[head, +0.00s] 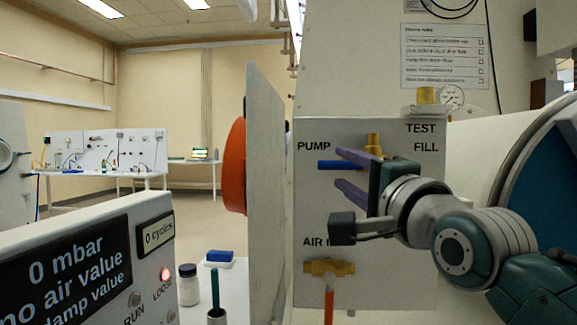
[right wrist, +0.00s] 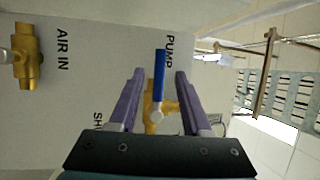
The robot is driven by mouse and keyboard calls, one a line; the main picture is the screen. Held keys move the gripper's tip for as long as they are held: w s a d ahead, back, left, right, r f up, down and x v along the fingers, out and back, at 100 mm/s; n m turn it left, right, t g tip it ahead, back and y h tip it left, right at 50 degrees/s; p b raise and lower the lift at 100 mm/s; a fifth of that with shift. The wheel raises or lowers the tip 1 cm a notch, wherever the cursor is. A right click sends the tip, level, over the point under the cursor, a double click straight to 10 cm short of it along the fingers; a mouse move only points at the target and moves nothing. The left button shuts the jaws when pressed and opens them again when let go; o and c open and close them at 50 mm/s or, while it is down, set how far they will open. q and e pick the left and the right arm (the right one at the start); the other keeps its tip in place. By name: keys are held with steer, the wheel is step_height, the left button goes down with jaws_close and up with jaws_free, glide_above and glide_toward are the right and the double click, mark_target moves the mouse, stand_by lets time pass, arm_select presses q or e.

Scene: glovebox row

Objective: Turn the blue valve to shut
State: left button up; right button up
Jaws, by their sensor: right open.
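The blue valve lever (head: 338,165) sits under the PUMP label on the white panel (head: 308,275), extending sideways. In the right wrist view the blue lever (right wrist: 160,72) joins a brass body (right wrist: 163,110) and lies between the two purple fingers. My right gripper (head: 340,170) is open, with one finger on each side of the lever. A gap shows between the lever and each finger. The fingers and wrist hide part of the valve and the lettering below it in the head view. My left gripper is not in view.
A display box (head: 70,265) reading 0 mbar fills the lower left.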

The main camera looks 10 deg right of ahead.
mark_target(338, 166)
steer(key=shift+x, duration=1.8)
jaws_close()
